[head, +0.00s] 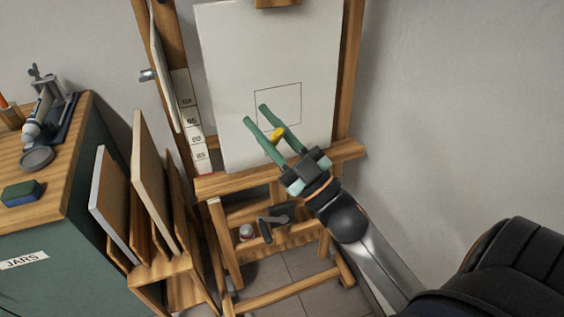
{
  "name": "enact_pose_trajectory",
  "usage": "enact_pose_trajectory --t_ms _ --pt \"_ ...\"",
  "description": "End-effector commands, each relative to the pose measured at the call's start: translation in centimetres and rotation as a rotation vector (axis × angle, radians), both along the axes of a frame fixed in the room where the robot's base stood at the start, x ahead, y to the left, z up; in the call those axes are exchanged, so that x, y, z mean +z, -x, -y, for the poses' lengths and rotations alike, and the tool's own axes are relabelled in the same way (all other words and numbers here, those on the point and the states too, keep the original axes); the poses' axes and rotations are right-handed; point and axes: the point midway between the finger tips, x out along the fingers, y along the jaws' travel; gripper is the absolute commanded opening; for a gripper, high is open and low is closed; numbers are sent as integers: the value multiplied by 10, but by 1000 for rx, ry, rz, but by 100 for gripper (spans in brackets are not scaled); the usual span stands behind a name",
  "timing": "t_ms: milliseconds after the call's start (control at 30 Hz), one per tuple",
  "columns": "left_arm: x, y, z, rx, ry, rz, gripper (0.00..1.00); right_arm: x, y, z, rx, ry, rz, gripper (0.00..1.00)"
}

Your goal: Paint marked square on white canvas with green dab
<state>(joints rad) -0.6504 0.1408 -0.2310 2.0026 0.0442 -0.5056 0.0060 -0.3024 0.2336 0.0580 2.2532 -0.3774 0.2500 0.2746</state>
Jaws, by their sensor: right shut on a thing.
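The white canvas (235,60) stands upright on a wooden easel (349,70). A thin dark outline marks a square (285,98) on its lower middle, and the visible inside of the square is bare white. My right gripper (256,114) reaches up from the lower right, its two green fingers in front of the square's lower left part. It is shut on a small yellow thing (278,135), mostly hidden between the fingers. I cannot tell whether it touches the canvas. I see no green dab on the canvas. My left gripper is not in view.
A cabinet labelled JARS (60,255) stands at left with a dark blue and green block (22,193) and a round grey dish (36,158) on top. A rack (172,275) of panels stands between it and the easel. Plain wall lies at right.

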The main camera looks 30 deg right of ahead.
Motion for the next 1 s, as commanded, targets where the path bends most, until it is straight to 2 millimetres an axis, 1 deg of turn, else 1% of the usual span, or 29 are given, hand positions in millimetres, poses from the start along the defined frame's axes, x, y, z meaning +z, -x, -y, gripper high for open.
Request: enact_pose_trajectory --t_ms 33,100,233,367,467,800,1000 --pt "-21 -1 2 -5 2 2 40 -13 5 4 20 -7 65 0" --pt "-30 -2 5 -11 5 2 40 -12 12 7 46 -15 137 0" --pt "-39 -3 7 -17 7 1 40 -10 23 11 77 -27 223 0" --pt "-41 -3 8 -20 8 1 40 -8 27 13 88 -31 257 0" --pt "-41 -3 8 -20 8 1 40 -7 24 15 91 -32 263 0" --pt "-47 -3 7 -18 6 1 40 -10 -10 22 92 -30 261 0" --pt "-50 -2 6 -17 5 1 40 -11 -24 25 91 -30 260 0"
